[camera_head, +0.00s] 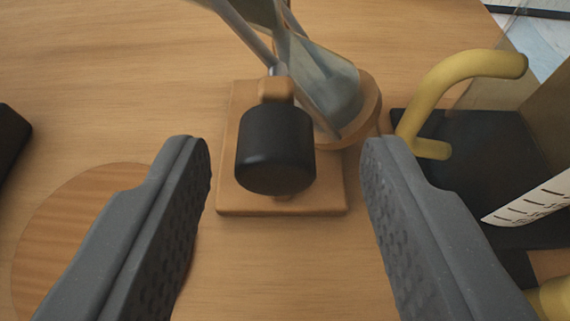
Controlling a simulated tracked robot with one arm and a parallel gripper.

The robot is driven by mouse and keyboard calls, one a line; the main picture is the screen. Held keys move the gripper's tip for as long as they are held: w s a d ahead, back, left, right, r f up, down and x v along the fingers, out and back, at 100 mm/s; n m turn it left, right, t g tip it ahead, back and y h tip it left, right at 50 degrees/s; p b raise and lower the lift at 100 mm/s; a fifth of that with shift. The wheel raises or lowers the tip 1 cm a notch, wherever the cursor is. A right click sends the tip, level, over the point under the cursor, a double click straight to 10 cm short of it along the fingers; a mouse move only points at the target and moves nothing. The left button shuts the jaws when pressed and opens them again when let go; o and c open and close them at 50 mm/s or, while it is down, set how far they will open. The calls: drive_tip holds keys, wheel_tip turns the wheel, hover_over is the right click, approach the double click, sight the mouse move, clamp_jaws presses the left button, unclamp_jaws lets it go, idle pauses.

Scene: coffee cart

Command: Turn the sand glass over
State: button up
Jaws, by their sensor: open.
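The sand glass (335,95) is at the top centre of the view, tilted, with a clear glass body, grey rods and a round wooden end disc (368,108) at its lower right. It is mounted on a wooden stand with a square base (235,195). A black cylindrical knob (275,150) faces me at the front of the stand. My gripper (286,155) is open, with one grey finger on each side of the knob and a gap on both sides. The upper part of the sand glass is cut off by the frame's top edge.
A yellow curved handle (460,80) rises close to the right finger, beside a dark block (480,140) and a white marked scale (535,200). A round wooden disc (70,220) lies at the left, and a black object (10,135) at the left edge. The wooden table is clear at the upper left.

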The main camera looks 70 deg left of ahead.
clamp_jaws()
drive_tip(key=shift+a+r, duration=0.1)
drive_tip(key=shift+a, duration=0.05)
drive_tip(key=shift+w+d+p, duration=0.1)
drive_tip(key=shift+d+p, duration=0.15)
drive_tip(key=shift+p, duration=0.2)
drive_tip(key=p, duration=0.3)
drive_tip(key=shift+d+r+m, duration=0.1)
drive_tip(key=shift+r+m, duration=0.15)
drive_tip(key=shift+m, duration=0.15)
drive_tip(key=p, duration=0.4)
drive_tip(key=shift+w+m+g, duration=0.1)
drive_tip(key=shift+m+g, duration=0.2)
drive_tip(key=shift+m, duration=0.1)
drive_tip(key=m+p, duration=0.1)
drive_tip(key=p, duration=0.3)
drive_tip(key=shift+w+d+g+y, duration=0.1)
drive_tip(key=shift+g+y, duration=0.3)
drive_tip(key=m+p, duration=0.1)
drive_tip(key=p, duration=0.2)
drive_tip(key=shift+w+f+m+g+y+p, duration=0.1)
drive_tip(key=shift+f+m+g+y+p, duration=0.2)
drive_tip(key=shift+f+m+g, duration=0.1)
